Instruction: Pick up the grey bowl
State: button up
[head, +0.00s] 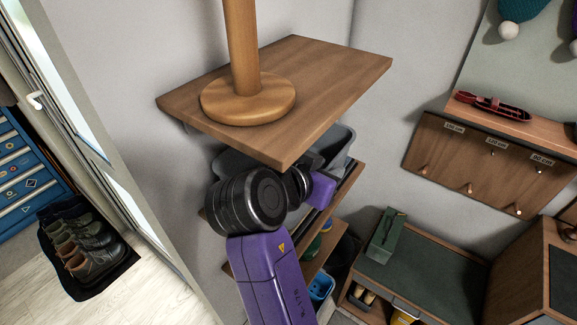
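A grey open container (340,146) shows below the right edge of the top shelf board. Its rim and side are partly hidden by that board and by my arm, so I cannot tell whether it is the grey bowl. No other grey bowl can be made out. My purple and black arm reaches up from the bottom and bends in front of the shelves, beside the container. My gripper's fingers are hidden behind the arm and the top board, so its hold cannot be seen.
The wooden top board (330,80) overhangs the lower shelves and carries a round-based wooden stand (248,98). A blue bin (321,286) is lower down. A bench (425,262) with a green box (387,236) stands at right. Shoes (85,245) lie on the floor at left.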

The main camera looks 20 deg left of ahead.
jog(key=shift+w, duration=0.1)
jog(key=shift+c, duration=0.4)
grip_shut()
jog(key=shift+d+f, duration=0.1)
dwell(0.9)
